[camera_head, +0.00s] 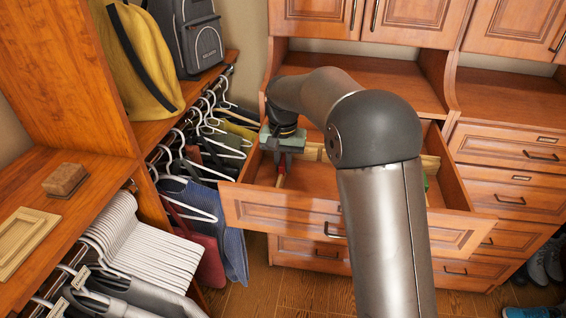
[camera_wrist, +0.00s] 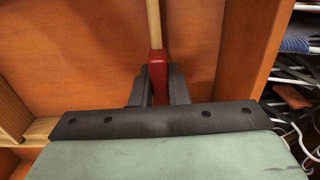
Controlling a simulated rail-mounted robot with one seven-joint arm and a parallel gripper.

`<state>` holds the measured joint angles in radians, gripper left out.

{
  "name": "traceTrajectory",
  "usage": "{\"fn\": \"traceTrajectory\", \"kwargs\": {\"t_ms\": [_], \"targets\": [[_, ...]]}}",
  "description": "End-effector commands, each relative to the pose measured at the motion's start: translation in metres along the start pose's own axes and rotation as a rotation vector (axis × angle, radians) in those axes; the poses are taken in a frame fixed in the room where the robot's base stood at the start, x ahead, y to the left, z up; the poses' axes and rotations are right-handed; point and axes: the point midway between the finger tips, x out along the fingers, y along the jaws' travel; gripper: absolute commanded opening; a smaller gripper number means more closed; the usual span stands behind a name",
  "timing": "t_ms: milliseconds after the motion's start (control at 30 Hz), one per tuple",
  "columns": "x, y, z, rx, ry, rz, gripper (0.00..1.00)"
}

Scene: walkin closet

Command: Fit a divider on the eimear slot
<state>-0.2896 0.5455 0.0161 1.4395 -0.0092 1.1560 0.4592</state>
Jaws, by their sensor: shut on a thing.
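My gripper (camera_head: 282,163) is over the left part of an open drawer (camera_head: 330,182), pointing down into it. In the wrist view its dark fingers (camera_wrist: 158,92) are shut on the red end of a thin light-wood divider (camera_wrist: 154,24). The divider runs away from the fingers over the orange-brown drawer wood. Its red and pale edge also shows below the gripper in the head view (camera_head: 280,182). Whether it touches the drawer floor or sits in a slot I cannot tell. No label naming the eimear slot is readable.
Light-wood strips (camera_head: 312,152) stand at the drawer's back, and a slotted piece (camera_wrist: 12,122) shows at left in the wrist view. My arm hides the drawer's middle. Hanging clothes (camera_head: 215,215) are close on the left. A shelf with a yellow bag (camera_head: 140,60) is beyond them.

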Motion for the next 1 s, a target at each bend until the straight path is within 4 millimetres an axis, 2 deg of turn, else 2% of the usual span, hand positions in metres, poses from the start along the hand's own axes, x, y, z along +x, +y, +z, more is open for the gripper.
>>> {"fn": "traceTrajectory", "kwargs": {"t_ms": [133, 167, 200, 233, 267, 533, 667, 767, 1000], "targets": [[0.0, 0.0, 0.0, 0.0, 0.0, 0.0, 0.0], [0.0, 0.0, 0.0, 0.0, 0.0, 0.0, 0.17], [0.0, 0.0, 0.0, 0.0, 0.0, 0.0, 0.28], [0.0, 0.0, 0.0, 0.0, 0.0, 0.0, 0.36], [0.0, 0.0, 0.0, 0.0, 0.0, 0.0, 0.4], [-0.001, 0.0, 0.0, 0.0, 0.0, 0.0, 0.4], [-0.01, 0.0, 0.0, 0.0, 0.001, -0.001, 0.4], [-0.026, 0.0, -0.001, 0.0, 0.003, -0.001, 0.4], [-0.084, -0.001, -0.001, 0.0, 0.005, -0.002, 0.4]]}}
